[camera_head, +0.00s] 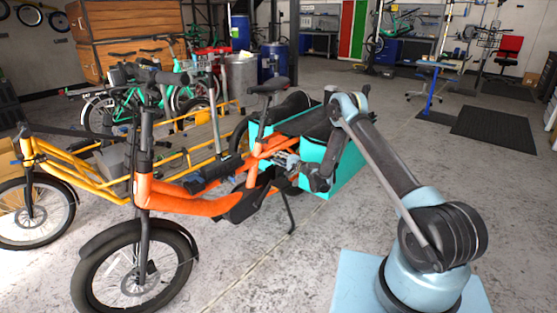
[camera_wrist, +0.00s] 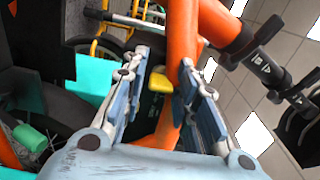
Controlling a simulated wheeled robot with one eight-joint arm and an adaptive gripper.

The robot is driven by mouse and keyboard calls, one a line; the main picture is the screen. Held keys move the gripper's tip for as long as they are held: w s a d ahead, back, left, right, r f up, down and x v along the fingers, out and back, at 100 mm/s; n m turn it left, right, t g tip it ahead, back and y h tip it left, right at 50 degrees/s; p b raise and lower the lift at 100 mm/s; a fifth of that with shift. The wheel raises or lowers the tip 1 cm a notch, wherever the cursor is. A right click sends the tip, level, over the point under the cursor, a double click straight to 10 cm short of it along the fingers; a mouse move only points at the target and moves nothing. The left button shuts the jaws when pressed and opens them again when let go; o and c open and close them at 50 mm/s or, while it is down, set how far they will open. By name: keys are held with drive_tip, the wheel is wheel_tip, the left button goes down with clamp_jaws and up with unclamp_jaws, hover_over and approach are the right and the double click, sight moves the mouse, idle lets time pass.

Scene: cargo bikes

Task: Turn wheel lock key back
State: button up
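An orange cargo bike (camera_head: 185,200) stands in the middle of the head view, with teal boxes (camera_head: 345,172) at its rear. My gripper (camera_head: 283,160) reaches in at its rear frame below the saddle. In the wrist view my gripper (camera_wrist: 164,62) is open, with its two fingers apart on either side of a small yellow piece (camera_wrist: 160,82). This piece looks like the wheel lock key and sits beside the orange frame tube (camera_wrist: 183,40). The right finger is close to the tube; I cannot tell whether it touches. The key is too small to make out in the head view.
A yellow cargo bike (camera_head: 75,165) stands close behind on the left. The black saddle (camera_head: 268,86) is above my gripper. In the wrist view a black wheel part and a green cylinder (camera_wrist: 30,137) lie left. Floor on the right is open.

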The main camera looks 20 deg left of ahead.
drive_tip(key=shift+w+d, duration=0.1)
drive_tip(key=v, duration=0.7)
drive_tip(key=shift+d, duration=0.15)
idle(0.4)
